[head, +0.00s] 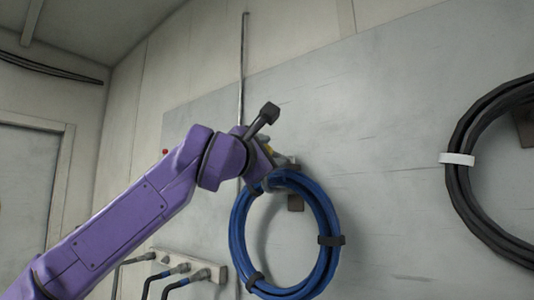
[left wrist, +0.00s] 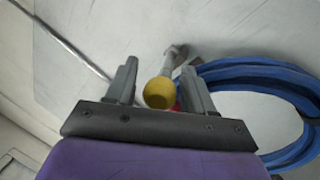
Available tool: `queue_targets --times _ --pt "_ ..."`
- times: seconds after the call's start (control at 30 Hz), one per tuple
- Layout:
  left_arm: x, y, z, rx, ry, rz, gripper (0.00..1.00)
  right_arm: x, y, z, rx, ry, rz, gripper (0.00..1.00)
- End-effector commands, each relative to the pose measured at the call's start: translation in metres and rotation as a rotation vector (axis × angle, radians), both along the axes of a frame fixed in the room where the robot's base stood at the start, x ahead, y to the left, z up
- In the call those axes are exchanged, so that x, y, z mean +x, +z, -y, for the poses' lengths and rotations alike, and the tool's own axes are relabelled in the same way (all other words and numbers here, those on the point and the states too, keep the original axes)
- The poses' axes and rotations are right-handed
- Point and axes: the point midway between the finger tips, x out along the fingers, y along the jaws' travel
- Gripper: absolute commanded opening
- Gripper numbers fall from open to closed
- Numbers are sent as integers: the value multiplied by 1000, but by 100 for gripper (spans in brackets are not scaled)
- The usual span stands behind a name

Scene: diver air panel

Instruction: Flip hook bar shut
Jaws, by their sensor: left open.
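The hook bar shows in the left wrist view as a pale grey bar (left wrist: 170,64) with a yellow ball end (left wrist: 159,93). The ball lies between the two fingers of my left gripper (left wrist: 160,78), with a visible gap on each side. The left gripper is open. In the head view, my left gripper (head: 270,168) is at the top of a coiled blue hose (head: 237,240), and my wrist hides most of the hook bar. A grey piece (head: 287,161) shows just right of the gripper. My right gripper is not in view.
The blue coil hangs on the wall panel (head: 390,110) close to my gripper. A black hose coil (head: 462,185) hangs at the right. A thin vertical pipe (head: 243,60) runs behind my wrist. Hose fittings (head: 180,268) are at the lower left. The panel between the coils is clear.

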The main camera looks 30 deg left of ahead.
Motion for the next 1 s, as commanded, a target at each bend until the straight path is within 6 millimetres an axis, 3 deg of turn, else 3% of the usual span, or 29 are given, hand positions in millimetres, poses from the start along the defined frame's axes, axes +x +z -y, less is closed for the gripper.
queue_targets --times 0.17,0.3,0.5,0.83,0.87,1.0 --pt "-23 -9 1 1 2 5 53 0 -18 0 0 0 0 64" --pt "-58 -18 5 1 2 6 53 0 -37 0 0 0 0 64" --pt "-94 -23 8 1 3 2 53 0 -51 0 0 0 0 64" --pt "-103 -22 9 0 2 0 53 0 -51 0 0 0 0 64" --pt "-103 -22 9 0 2 0 50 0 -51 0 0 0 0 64" --pt "-98 -26 12 9 7 -6 4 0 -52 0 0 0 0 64"
